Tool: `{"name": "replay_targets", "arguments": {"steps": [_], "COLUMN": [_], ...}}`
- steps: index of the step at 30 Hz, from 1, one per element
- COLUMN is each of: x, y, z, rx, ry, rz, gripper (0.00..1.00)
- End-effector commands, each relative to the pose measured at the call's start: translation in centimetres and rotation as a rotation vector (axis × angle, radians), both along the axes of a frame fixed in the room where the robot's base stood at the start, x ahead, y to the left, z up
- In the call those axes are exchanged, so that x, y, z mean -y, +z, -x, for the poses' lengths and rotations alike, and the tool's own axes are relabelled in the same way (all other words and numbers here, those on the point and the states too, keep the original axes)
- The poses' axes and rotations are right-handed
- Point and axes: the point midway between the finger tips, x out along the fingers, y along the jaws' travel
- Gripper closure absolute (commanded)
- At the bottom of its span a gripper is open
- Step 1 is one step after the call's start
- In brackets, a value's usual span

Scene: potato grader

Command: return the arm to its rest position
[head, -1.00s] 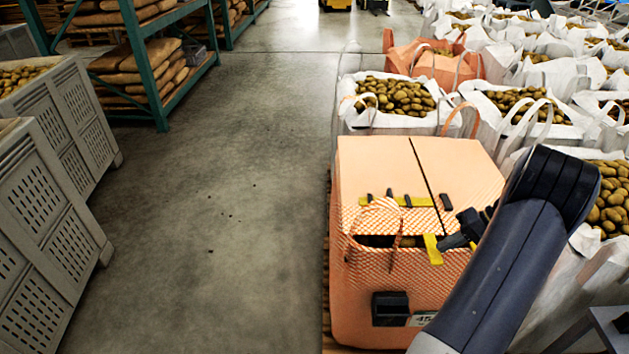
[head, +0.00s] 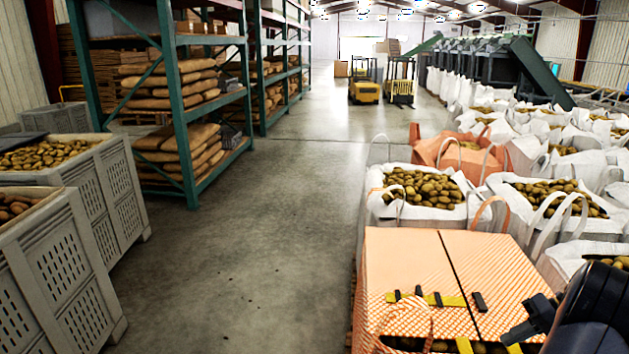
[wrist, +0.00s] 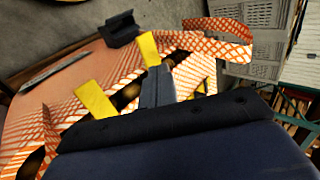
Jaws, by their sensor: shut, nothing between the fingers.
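My gripper (head: 512,334) is low at the right in the head view, just above the near side of an orange-and-white bag (head: 412,262) with closed top flaps. The arm behind it runs off the bottom right corner. In the wrist view my gripper (wrist: 156,82) is shut and empty, its dark fingers close to two yellow strips (wrist: 96,100) and the bag's patterned fabric (wrist: 60,95). I cannot tell whether the fingers touch the bag. Potatoes show dimly in the gap beneath.
White bags of potatoes (head: 425,214) fill the right side behind the orange bag. Grey slatted crates (head: 60,285) stand at the left, with green racks (head: 178,115) of sacks behind. The concrete aisle (head: 255,255) between is clear. Yellow forklifts (head: 366,88) stand far back.

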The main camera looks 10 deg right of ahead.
Motion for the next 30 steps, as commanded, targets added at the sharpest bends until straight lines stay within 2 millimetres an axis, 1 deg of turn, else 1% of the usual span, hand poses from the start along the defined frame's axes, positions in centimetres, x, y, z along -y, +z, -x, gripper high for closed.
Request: {"name": "replay_targets", "arguments": {"steps": [5, 15, 17, 19, 21, 30], "x": [-0.9, -4.6, -5.2, -5.2, -5.3, -5.4], "y": [-0.8, -4.8, -5.3, -4.4, -4.0, -3.7], "z": [-0.3, -1.5, -1.6, -1.7, -1.7, -1.8], "rx": [0.000, -0.001, -0.002, 0.001, 0.001, 0.000], "ry": [0.001, 0.002, 0.001, 0.000, 0.000, 0.000], "rz": [-0.002, -0.003, -0.002, 0.001, 0.001, 0.000], "gripper": [1.00, 1.00, 1.00, 1.00, 1.00, 1.00]}}
